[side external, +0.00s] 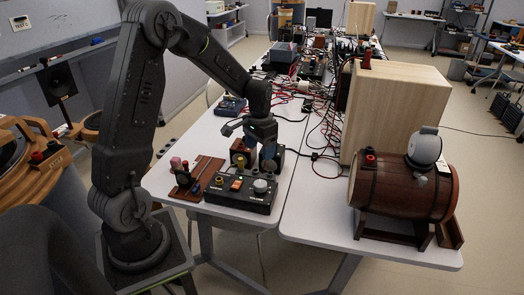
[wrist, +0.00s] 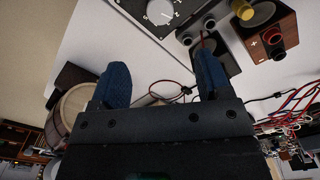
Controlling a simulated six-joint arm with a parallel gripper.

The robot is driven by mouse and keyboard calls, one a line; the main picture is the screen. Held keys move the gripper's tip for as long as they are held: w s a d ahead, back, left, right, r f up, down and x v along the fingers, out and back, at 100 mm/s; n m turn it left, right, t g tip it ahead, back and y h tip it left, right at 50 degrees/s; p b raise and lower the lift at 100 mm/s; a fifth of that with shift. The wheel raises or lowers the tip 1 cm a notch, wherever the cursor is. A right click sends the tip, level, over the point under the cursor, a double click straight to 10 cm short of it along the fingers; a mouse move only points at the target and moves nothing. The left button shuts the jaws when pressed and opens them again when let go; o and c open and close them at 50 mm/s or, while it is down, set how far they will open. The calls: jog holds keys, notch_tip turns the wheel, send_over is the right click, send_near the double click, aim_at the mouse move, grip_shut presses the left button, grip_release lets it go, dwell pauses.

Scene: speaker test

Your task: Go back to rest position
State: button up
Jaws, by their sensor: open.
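My gripper (side external: 268,160) hangs over the white table, just behind a black control box (side external: 236,203) with a pale dial, an orange switch and coloured terminals. In the wrist view my two blue fingers (wrist: 162,72) are spread apart with nothing between them. The control box's dial face (wrist: 150,10) shows at the top of that view.
A wooden barrel (side external: 398,192) on a stand and a tall wooden cabinet (side external: 395,115) stand to the right. A wooden board with knobs (side external: 188,180) lies left of the control box. Red and black cables (side external: 318,125) tangle behind. Bare tabletop (side external: 312,205) lies between box and barrel.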

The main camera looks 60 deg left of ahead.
jog(key=s+d+r+t, duration=0.2)
jog(key=d+r, duration=0.5)
jog(key=r, duration=0.1)
jog(key=s+d+r+m+t, duration=0.1)
jog(key=s+d+r, duration=0.3)
jog(key=s+d, duration=0.2)
jog(key=s+d+r+m+t, duration=0.1)
jog(key=s+d+r, duration=0.3)
jog(key=s, duration=0.5)
jog(key=shift+s+d+t, duration=0.3)
jog(key=shift+d+t, duration=0.5)
jog(key=shift+d, duration=0.4)
jog(key=shift+r, duration=0.1)
